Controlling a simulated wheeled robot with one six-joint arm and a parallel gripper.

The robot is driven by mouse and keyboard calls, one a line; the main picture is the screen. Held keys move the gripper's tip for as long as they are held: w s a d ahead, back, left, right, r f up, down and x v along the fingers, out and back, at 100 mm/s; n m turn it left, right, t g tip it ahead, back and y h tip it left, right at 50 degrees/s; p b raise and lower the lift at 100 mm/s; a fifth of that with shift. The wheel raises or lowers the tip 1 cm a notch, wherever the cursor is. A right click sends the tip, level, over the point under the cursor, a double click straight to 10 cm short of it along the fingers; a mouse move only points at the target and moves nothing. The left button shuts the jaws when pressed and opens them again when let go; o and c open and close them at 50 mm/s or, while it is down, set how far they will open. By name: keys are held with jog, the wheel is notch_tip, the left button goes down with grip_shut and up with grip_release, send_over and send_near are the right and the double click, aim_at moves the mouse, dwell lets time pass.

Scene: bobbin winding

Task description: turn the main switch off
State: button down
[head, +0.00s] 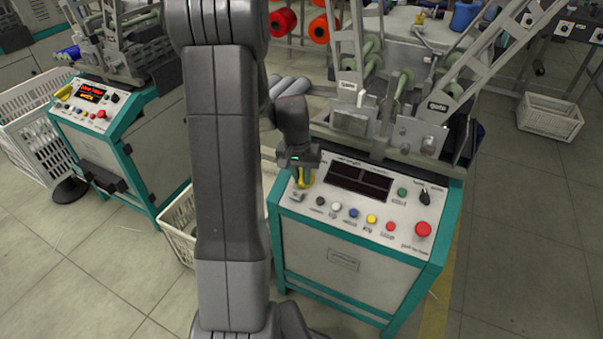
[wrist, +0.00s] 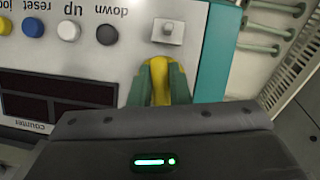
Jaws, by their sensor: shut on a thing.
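The main switch, a yellow handle (head: 305,182), is at the left end of the sloped white control panel (head: 335,222) on the teal machine. It also shows in the wrist view (wrist: 159,64), between green fingers. My gripper (wrist: 163,84) is shut on this yellow handle, coming down from above the panel. The fingers hide part of the handle, and its exact angle is hard to tell. The counter display (head: 360,181) beside it is dark in both views.
A red mushroom button (head: 423,229) is at the panel's right end, with a row of small coloured buttons between. A dark selector (head: 425,196) is above it. Another machine (head: 95,110) at left has a lit red display. White baskets (head: 548,118) stand on the floor.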

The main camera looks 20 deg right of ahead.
jog(key=shift+n+g+h, duration=0.3)
jog(key=shift+n+h, duration=0.2)
jog(key=shift+n, duration=1)
jog(key=c, duration=1.4)
grip_release()
jog(key=shift+o, duration=0.2)
jog(key=p+v, duration=0.3)
jog(key=v, duration=1)
jog(key=shift+r, duration=0.4)
jog(key=shift+a, duration=0.1)
